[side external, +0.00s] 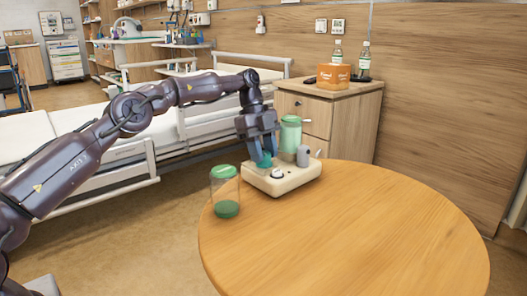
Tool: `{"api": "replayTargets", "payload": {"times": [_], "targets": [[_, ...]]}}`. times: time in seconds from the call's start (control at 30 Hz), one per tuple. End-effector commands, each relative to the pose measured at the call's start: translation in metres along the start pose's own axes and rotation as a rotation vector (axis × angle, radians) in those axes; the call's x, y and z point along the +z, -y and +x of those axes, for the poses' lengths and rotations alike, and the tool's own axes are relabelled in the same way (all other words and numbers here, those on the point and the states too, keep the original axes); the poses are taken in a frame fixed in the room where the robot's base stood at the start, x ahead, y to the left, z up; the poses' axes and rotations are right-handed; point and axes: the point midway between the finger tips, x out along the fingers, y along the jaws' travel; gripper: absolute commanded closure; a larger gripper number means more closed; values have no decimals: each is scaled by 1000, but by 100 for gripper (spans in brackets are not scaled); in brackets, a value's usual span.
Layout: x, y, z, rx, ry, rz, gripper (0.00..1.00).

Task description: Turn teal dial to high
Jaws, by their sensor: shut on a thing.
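The teal dial (264,159) stands on top of a cream control box (282,184) near the far left part of the round table. My gripper (262,150) reaches down from above and is shut on the teal dial, partly hiding it. A white knob (277,173) sits at the front of the box. A grey knob (303,155) stands at its right. The dial's setting and any marks around it are too small to read.
A clear jar with a green lid (225,192) stands left of the box. A green translucent container (291,134) stands behind it. The right and front of the wooden table (370,235) are clear. A bed and a bedside cabinet (345,115) lie behind.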

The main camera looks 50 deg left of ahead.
Motion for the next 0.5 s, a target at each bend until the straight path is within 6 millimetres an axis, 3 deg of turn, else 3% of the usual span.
{"api": "replayTargets", "payload": {"times": [0.5], "targets": [[1, 0, -1, 19, 4, 51, 89]]}}
